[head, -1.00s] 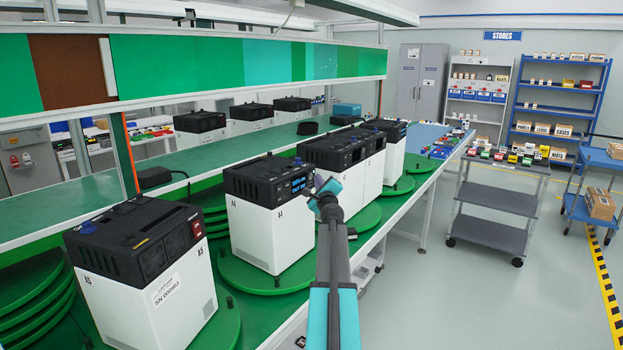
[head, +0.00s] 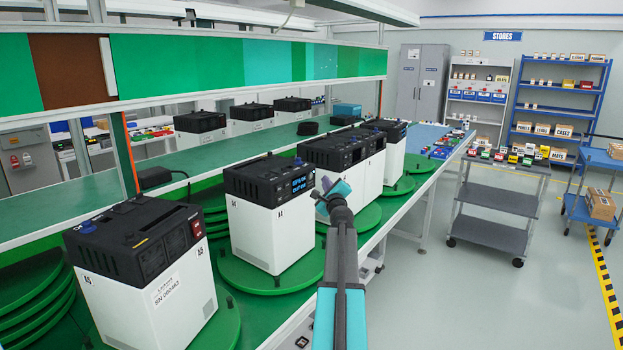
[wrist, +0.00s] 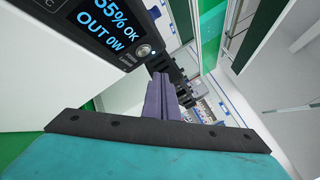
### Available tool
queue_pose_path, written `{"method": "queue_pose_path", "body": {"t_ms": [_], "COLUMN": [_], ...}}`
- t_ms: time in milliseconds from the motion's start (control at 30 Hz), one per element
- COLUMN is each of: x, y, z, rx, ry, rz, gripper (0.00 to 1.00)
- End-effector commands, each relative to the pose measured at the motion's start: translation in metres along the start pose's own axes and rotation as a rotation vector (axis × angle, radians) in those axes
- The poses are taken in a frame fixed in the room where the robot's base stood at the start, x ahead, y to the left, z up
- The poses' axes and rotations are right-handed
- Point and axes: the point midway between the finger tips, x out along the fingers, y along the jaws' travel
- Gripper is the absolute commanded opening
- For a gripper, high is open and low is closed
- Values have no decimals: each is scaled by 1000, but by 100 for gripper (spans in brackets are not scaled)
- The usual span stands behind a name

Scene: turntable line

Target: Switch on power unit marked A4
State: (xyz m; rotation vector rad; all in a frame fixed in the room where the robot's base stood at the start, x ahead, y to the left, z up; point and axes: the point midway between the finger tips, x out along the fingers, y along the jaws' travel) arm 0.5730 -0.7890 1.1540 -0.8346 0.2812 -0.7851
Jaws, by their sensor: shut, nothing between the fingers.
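The second power unit from the front (head: 268,228) is a white box with a black top on a green round plate. Its small side label looks like A4 but is hard to read. Its display (head: 303,184) is lit in blue; in the wrist view the display (wrist: 103,22) reads "OUT 0W" with a line ending in "OK" above. A round silver button (wrist: 145,50) is beside the display's lower corner, with a small white light next to it. My gripper (head: 327,192) is shut and empty, just right of the unit's front. Its purple fingers (wrist: 160,88) appear apart from the button.
A nearer power unit (head: 150,290), labelled like A5, has a red switch (head: 196,228). More units (head: 345,150) stand close behind on green turntables (head: 255,279). A grey cart (head: 490,232) with small boxes stands right across open floor.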

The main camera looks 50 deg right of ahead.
Motion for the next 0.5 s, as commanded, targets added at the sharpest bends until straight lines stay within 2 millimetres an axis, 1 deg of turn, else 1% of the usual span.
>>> {"method": "queue_pose_path", "body": {"t_ms": [233,500], "x": [-12,-14], "y": [-8,-10], "z": [-8,-10], "rx": [-1,-1], "ry": [0,0], "rz": [0,0], "gripper": [0,0]}}
